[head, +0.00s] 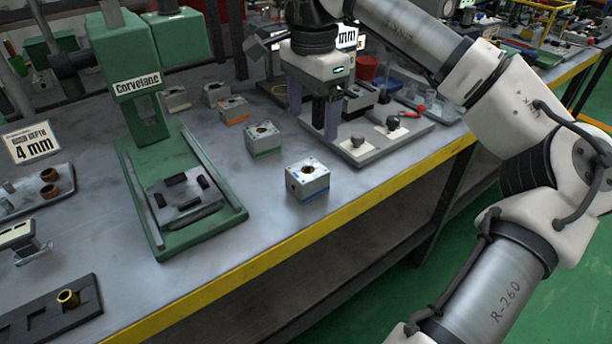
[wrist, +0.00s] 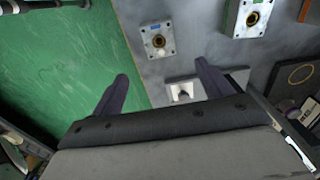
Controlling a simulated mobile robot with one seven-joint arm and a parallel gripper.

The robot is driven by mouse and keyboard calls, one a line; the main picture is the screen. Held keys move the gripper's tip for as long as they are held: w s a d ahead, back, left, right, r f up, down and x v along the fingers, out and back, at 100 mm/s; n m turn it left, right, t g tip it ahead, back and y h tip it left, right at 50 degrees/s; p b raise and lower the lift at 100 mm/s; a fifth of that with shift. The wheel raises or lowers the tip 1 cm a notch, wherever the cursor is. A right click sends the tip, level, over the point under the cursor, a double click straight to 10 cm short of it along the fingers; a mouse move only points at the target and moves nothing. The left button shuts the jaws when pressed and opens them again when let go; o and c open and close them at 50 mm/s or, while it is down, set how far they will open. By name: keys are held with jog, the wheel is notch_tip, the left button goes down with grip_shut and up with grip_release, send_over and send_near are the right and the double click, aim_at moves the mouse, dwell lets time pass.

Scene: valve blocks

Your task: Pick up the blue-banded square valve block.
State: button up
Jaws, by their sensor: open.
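The blue-banded square valve block (head: 307,182) stands upright on the grey bench near its front edge in the head view. It has a pale top with a round bore and a blue band low on its sides. My gripper (head: 313,112) points down, open and empty, behind this block and above the left part of a grey fixture plate. It is apart from the block. In the wrist view my gripper (wrist: 162,75) also shows spread fingers with nothing between them.
A green-banded block (head: 263,140) stands just behind and left, and an orange-banded block (head: 233,110) farther back. A green press (head: 165,190) stands left. The fixture plate (head: 413,133) with knobs lies right. Bench around the blue-banded block is clear; a yellow edge (head: 350,204) runs in front.

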aim_at(307, 170)
notch_tip(307, 170, down, 8)
jog(key=shift+s+a, duration=0.1)
jog(key=shift+s+a+f, duration=0.1)
jog(key=shift+a+f, duration=0.05)
jog(key=shift+f, duration=1.2)
jog(key=shift+s+a+f, duration=0.1)
jog(key=shift+a+f, duration=0.05)
jog(key=shift+f, duration=1.2)
jog(key=c, duration=1.3)
jog(key=shift+r, duration=0.1)
jog(key=shift+c, duration=0.3)
jog(key=shift+r, duration=0.1)
